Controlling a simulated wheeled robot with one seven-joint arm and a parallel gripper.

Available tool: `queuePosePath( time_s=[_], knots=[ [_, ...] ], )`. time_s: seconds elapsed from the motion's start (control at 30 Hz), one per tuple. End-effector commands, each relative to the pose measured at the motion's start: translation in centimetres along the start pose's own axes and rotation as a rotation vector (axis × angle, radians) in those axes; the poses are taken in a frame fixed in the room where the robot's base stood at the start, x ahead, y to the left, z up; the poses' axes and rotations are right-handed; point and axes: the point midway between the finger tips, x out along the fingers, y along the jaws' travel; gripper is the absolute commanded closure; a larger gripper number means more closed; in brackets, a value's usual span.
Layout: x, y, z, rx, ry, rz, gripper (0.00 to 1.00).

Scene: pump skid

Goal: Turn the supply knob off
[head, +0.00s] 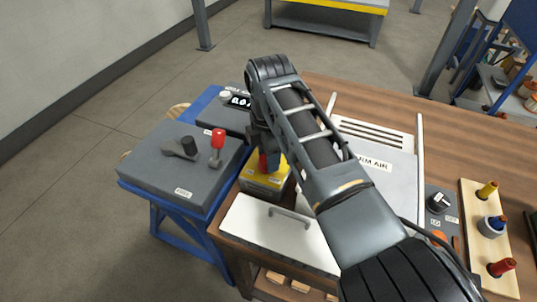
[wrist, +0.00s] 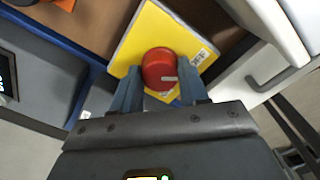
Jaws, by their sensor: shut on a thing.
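A round red knob (wrist: 157,66) with a white pointer line sits on a yellow plate (wrist: 145,35) in the wrist view. There the knob is mostly hidden behind my fingers.
Left is a grey box with a red-tipped lever (head: 217,140) and a dark handle (head: 181,148). A white panel with a handle (head: 290,215) lies in front. A black knob (head: 438,202) and a wooden rack (head: 484,245) of coloured plugs stand right.

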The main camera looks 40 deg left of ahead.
Motion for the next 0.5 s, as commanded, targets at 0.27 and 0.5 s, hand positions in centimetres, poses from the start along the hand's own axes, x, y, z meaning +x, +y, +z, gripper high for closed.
queuePosePath(
  time_s=[0.27, 0.5],
  knots=[
    [-0.1, 0.14, -0.05, -0.122, 0.003, 0.004, 0.87],
    [-0.14, 0.15, -0.05, -0.158, 0.004, 0.004, 0.87]
  ],
)
